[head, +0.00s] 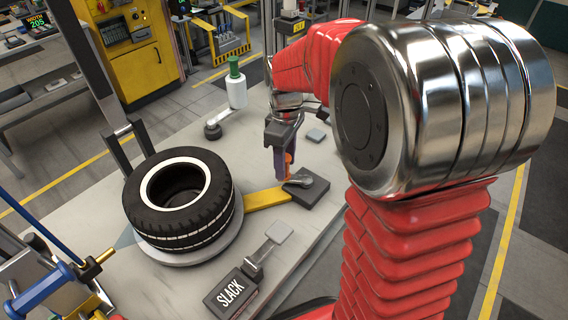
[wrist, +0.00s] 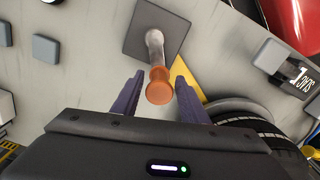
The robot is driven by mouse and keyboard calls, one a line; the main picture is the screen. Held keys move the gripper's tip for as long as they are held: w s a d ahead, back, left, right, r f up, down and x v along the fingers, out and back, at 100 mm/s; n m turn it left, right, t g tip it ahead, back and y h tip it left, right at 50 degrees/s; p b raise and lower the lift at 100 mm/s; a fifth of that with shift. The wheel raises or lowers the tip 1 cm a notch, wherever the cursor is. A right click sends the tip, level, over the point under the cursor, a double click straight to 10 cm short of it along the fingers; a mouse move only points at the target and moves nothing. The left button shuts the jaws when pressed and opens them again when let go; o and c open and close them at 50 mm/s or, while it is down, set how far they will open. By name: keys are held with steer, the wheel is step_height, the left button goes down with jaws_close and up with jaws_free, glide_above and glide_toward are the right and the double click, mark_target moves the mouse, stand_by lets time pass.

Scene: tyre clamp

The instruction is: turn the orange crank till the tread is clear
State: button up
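The orange crank handle (wrist: 158,92) stands at the end of a metal crank arm (wrist: 155,45), on a dark square base (wrist: 172,22). In the head view only a thin strip of the orange handle (head: 289,163) shows beside my fingers. My gripper (wrist: 157,84) is open, its purple fingers on either side of the handle with a gap to each. In the head view it points down over the crank (head: 283,168). A yellow clamp bar (head: 265,198) runs from the base to the tyre's (head: 218,205) right side; whether it touches the tread cannot be told.
A box reading SLACK (head: 230,293) stands at the bench's front. A white bottle with a green cap (head: 236,88) stands behind the tyre. A small grey block (head: 316,135) lies right of my gripper. A blue-handled tool (head: 42,285) is at the lower left.

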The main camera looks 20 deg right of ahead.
step_height(320, 180, up, 13)
steer(key=shift+r, duration=0.15)
stand_by(0.4)
stand_by(1.0)
